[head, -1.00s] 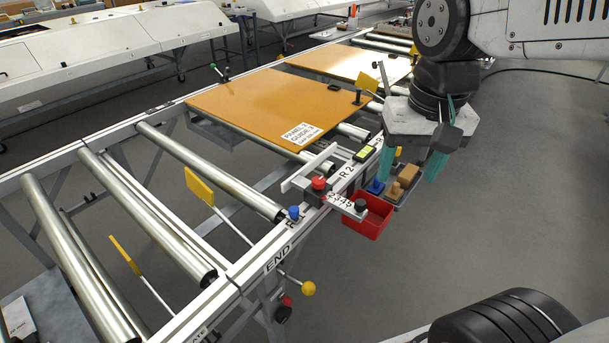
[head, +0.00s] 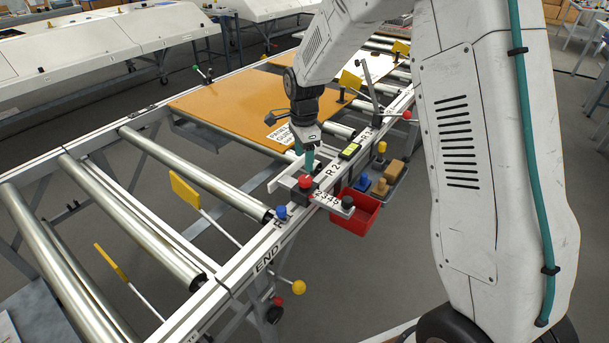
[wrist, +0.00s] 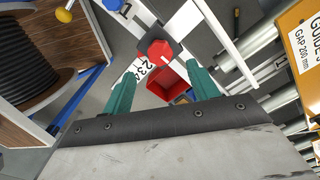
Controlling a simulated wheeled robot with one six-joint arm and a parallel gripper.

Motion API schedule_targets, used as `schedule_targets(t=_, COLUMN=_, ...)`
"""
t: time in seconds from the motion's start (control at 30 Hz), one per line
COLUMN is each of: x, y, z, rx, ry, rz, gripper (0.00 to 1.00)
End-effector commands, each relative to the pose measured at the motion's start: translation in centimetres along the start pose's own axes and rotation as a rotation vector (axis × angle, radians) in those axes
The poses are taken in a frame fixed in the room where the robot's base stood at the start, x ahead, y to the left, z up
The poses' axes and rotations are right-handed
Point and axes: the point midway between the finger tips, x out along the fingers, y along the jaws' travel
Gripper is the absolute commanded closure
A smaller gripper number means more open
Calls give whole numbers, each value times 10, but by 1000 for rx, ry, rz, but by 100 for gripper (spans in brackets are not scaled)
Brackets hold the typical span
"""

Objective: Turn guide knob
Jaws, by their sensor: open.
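The red guide knob (head: 305,182) sits on a dark block on the grey guide bracket at the rail, beside a numbered plate (head: 325,198). In the wrist view the red knob (wrist: 158,52) lies ahead of and between the two teal fingers, with a pale line on its top. My gripper (head: 308,165) points down just behind the knob in the head view. It is open (wrist: 161,68) and empty, and the fingers appear apart from the knob. The fingers partly overlap each other in the head view.
A black knob (head: 347,202) stands at the plate's outer end, with a red bin (head: 360,218) beside it. A blue knob (head: 281,212) is on the rail. An orange panel (head: 215,110) lies on the rollers behind. Small blocks (head: 395,170) sit in a grey tray.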

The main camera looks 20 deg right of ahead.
Motion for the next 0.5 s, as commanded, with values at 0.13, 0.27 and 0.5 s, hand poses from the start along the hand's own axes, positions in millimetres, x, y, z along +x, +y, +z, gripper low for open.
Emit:
schedule_targets(t=0.13, x=21, y=1, z=0, rx=2, ry=0, rz=4, gripper=41)
schedule_targets(t=0.27, x=43, y=1, z=-1, rx=2, ry=0, rz=4, gripper=41)
schedule_targets(t=0.5, x=70, y=1, z=-1, rx=1, ry=0, rz=3, gripper=41)
